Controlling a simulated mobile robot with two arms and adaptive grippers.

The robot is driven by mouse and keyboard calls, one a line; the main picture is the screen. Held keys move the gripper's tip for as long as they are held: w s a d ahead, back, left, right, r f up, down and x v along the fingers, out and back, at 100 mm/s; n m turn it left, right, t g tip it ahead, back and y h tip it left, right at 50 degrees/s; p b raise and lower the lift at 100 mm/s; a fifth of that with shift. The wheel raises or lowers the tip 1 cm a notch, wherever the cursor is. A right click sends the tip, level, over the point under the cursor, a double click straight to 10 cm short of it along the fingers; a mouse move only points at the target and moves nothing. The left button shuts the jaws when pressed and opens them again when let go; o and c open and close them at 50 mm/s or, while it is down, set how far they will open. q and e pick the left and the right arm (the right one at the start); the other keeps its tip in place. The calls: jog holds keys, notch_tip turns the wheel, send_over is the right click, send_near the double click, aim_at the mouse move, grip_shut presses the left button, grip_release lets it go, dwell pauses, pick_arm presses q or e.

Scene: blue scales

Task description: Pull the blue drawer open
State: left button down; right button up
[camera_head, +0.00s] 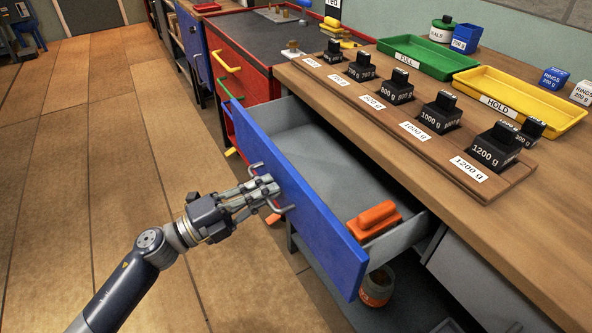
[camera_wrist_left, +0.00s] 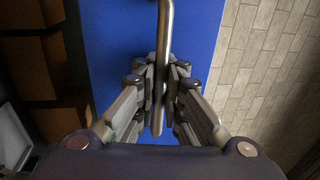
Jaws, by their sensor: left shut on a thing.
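The blue drawer (camera_head: 290,190) stands pulled out from under the wooden workbench, its grey inside showing. A steel bar handle (camera_head: 285,209) is on its blue front, and it also shows in the left wrist view (camera_wrist_left: 166,30). My left gripper (camera_head: 270,189) is at the handle, its fingers closed around the bar. In the left wrist view the fingers (camera_wrist_left: 160,85) sit on both sides of the bar, in front of the blue panel (camera_wrist_left: 112,45). An orange object (camera_head: 374,219) lies in the drawer at its near end. My right gripper is not in view.
Several black weights (camera_head: 441,112) stand on a wooden rack on the workbench. A green tray (camera_head: 428,57) and a yellow tray (camera_head: 520,100) lie behind them. A red cabinet (camera_head: 236,65) stands farther back. A jar (camera_head: 377,287) is below the drawer. The floor (camera_head: 90,190) to the left is clear.

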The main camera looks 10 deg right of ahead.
pick_arm(q)
jog(key=r+v, duration=0.2)
jog(key=v, duration=1.2)
jog(key=shift+a+r, duration=0.15)
jog(key=shift+a, duration=0.05)
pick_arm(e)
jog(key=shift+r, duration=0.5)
pick_arm(q)
jog(key=shift+s, duration=0.15)
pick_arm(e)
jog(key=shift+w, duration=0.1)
pick_arm(q)
jog(key=c, duration=2)
grip_release()
jog(key=shift+r, duration=0.1)
jog(key=v, duration=1.2)
